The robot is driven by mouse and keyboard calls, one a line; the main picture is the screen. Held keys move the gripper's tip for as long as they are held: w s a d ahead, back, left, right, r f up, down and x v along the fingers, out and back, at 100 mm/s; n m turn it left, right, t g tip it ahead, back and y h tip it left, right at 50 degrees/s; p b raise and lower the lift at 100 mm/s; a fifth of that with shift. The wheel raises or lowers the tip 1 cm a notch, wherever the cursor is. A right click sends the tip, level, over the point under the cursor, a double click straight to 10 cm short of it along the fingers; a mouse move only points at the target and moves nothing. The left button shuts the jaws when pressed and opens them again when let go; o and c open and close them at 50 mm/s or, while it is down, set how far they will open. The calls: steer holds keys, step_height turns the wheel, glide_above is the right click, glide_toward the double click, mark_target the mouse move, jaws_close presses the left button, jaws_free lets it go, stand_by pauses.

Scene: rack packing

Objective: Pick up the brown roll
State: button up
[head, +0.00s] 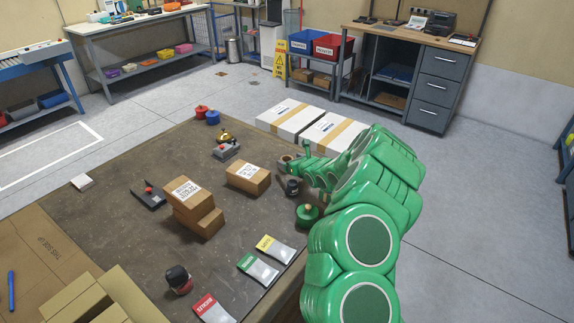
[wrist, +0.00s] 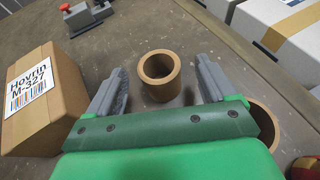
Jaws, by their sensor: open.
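A brown roll (wrist: 148,89), a short hollow ring, stands on end on the dark table in the wrist view. It shows small in the head view (head: 284,160), beside my gripper. My gripper (wrist: 161,72) is open, with one grey finger on each side of the roll and visible gaps between. I cannot tell how far the fingertips are above the table. A second brown roll (wrist: 268,117) is partly hidden behind the right side of my gripper in the wrist view.
A labelled brown carton (wrist: 44,105) stands close to the left finger. A grey device with a red knob (wrist: 88,17) lies beyond it. White cartons with tan tape (head: 290,116) stand past the table edge. A green round object (head: 307,214) sits near my arm.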

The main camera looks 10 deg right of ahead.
steer(key=shift+w+a+f, duration=0.15)
steer(key=shift+w, duration=0.15)
steer(key=c, duration=1.1)
steer(key=shift+c, duration=0.2)
steer(key=shift+r, duration=0.5)
steer(key=s+r, duration=1.2)
steer(key=s, duration=0.2)
